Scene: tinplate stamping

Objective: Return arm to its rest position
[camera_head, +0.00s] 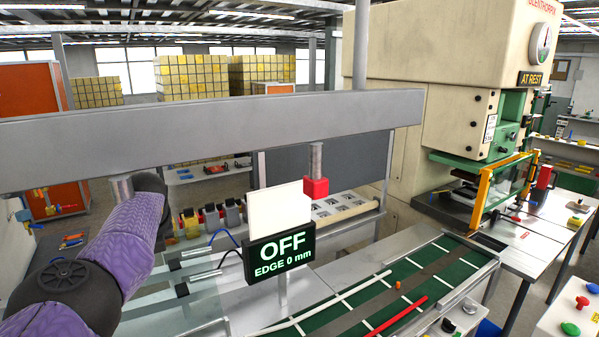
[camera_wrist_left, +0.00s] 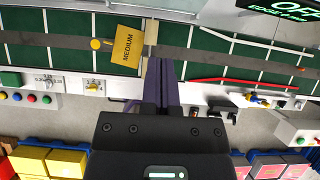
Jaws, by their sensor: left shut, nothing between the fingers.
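My right gripper is in neither view.
A sign reading OFF, EDGE 0 mm (camera_head: 280,255) stands by the green conveyor (camera_head: 365,297). A large press (camera_head: 455,70) marked AT REST stands right. A red strip (camera_head: 398,316) lies on the conveyor. Colored bins (camera_wrist_left: 65,160) line the wrist view's bottom.

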